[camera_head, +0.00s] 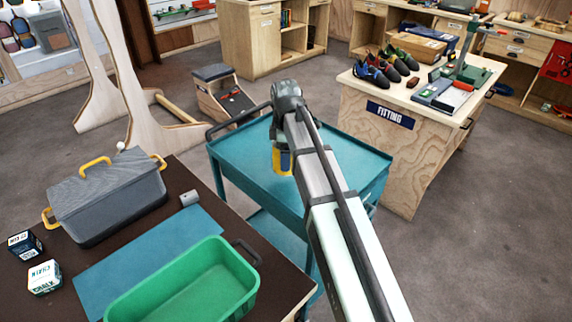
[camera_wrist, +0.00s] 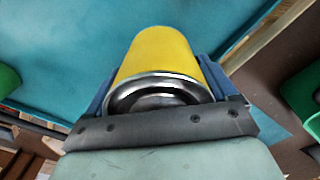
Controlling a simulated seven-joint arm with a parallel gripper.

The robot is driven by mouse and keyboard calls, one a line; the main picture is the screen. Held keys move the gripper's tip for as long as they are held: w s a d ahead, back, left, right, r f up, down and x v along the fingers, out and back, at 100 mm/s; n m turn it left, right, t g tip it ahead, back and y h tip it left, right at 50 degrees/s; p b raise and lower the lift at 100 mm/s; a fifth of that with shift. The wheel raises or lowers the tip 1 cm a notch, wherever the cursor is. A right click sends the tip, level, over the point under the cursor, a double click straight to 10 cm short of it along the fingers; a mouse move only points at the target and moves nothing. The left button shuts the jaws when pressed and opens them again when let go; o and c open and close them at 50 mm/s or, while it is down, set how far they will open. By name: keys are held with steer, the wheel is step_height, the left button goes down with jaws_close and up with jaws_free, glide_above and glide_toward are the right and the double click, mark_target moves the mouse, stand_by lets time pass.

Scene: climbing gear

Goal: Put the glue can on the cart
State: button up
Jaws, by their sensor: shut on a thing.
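The glue can (camera_head: 282,160) is a yellow can with a dark band in the head view, partly hidden by my arm. In the wrist view the yellow glue can (camera_wrist: 160,58) with its silver rim sits between the blue fingers of my gripper (camera_wrist: 152,92). My gripper (camera_head: 284,140) is shut on it, over the teal top of the cart (camera_head: 235,150). The cart's teal surface (camera_wrist: 60,45) also fills much of the wrist view. I cannot tell whether the can touches the cart top.
The dark table (camera_head: 170,178) at front left holds a green bin (camera_head: 190,285), a grey case (camera_head: 108,200), a teal mat (camera_head: 150,250) and small boxes (camera_head: 44,277). A wooden fitting bench (camera_head: 375,150) with shoes stands right of the cart.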

steer(key=shift+f, duration=2.3)
steer(key=shift+f, duration=0.1)
steer(key=o, duration=1.3)
step_height(320, 180, up, 12)
steer(key=shift+r, duration=0.15)
